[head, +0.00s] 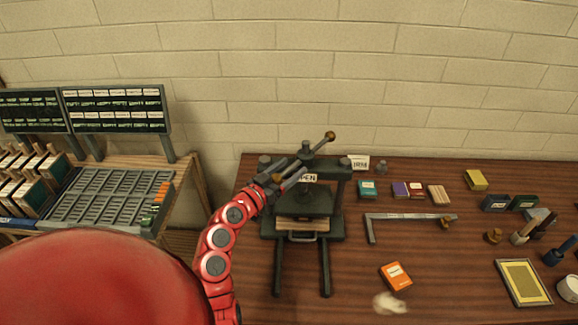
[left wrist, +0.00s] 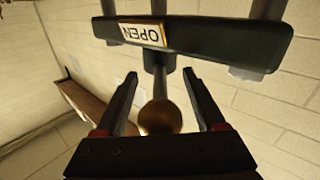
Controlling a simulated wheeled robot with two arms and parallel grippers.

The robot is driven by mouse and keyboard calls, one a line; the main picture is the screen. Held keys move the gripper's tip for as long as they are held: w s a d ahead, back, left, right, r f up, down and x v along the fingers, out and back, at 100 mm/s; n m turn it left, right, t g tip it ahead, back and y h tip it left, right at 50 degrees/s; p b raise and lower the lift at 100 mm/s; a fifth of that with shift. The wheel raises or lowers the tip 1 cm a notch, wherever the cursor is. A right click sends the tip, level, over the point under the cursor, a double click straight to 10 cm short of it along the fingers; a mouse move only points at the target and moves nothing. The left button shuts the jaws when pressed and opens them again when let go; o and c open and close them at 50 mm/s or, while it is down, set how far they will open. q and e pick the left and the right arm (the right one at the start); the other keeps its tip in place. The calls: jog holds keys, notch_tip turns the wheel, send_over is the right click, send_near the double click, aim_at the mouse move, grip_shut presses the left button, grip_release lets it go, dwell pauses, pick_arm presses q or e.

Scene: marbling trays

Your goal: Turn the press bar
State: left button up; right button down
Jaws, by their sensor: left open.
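The press (head: 339,215) is a dark metal frame standing on the wooden table, with a small sign reading OPEN (head: 308,178) on its top beam. Its press bar (head: 317,150) slants across the top, with a brass knob (head: 330,136) at the upper right end. My left gripper (head: 294,172) is at the lower left end of the bar, in front of the top beam. In the left wrist view the open fingers (left wrist: 160,75) stand either side of the bar, with a brass knob (left wrist: 160,117) between them. Contact cannot be told. My right gripper is not in view.
The table (head: 340,280) holds an angled metal piece (head: 405,217), an orange box (head: 396,276), small boxes and a yellow-faced frame (head: 523,281) right of the press. A rack of type trays (head: 105,200) stands at left. A brick wall is behind.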

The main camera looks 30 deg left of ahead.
pick_arm(q)
grip_shut()
dwell(0.3)
dwell(1.1)
